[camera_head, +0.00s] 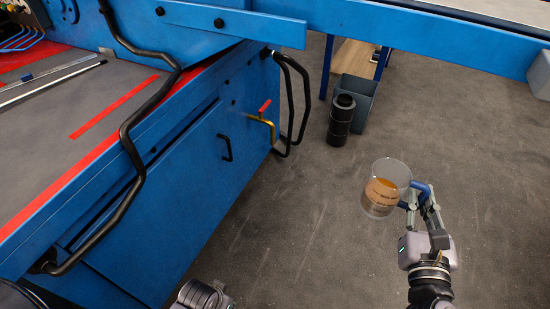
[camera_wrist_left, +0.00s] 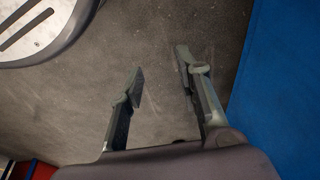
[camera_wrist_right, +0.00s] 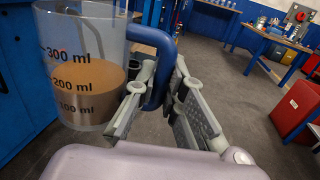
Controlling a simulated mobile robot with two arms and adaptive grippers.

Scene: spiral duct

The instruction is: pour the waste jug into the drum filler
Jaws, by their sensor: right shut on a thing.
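The waste jug (camera_head: 380,199) is a clear measuring jug with a blue handle and brown liquid in its lower part. It is held roughly upright, apart from the blue machine. My right gripper (camera_head: 421,193) is shut on its handle; in the right wrist view the fingers (camera_wrist_right: 160,88) close around the blue handle, and the jug (camera_wrist_right: 84,75) shows black ml marks. A black ribbed cylinder (camera_head: 340,119) stands on the floor beyond the jug; I cannot tell whether it is the drum filler. My left gripper (camera_wrist_left: 163,80) is open and empty above the floor.
A blue machine (camera_head: 215,150) with black hoses and a red-handled brass valve (camera_head: 262,118) fills the left. A dark bin (camera_head: 357,98) stands behind the black cylinder. A red bin (camera_wrist_right: 295,108) and a blue table (camera_wrist_right: 270,40) show in the right wrist view. The floor around the jug is clear.

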